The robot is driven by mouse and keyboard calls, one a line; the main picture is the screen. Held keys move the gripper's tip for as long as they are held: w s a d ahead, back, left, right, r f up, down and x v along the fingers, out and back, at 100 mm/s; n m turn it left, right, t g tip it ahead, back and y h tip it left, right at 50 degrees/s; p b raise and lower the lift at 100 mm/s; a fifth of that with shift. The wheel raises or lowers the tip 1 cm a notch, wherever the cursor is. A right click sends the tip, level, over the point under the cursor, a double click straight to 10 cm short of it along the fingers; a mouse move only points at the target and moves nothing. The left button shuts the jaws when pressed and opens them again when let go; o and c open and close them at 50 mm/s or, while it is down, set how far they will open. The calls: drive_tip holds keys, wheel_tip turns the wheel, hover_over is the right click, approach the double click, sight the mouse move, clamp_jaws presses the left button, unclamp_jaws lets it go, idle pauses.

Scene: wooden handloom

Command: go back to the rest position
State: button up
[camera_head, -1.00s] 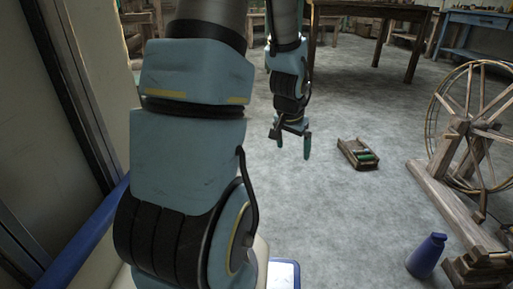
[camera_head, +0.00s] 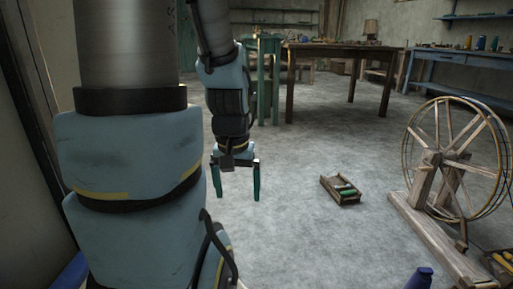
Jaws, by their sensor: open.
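My gripper (camera_head: 237,186) hangs down at the centre of the view, its two dark green fingers apart and nothing between them. My arm fills the left side of the picture and hides what is behind it. A small wooden tray (camera_head: 349,199) with green pieces (camera_head: 346,190) lies on the floor to the right of my gripper, apart from it.
A wooden spinning wheel (camera_head: 438,165) stands on the right. A blue bottle (camera_head: 420,279) is cut off at the bottom edge. The grey floor between is clear.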

wheel_tip(320, 180, up, 44)
drive_tip(key=p, duration=4.2)
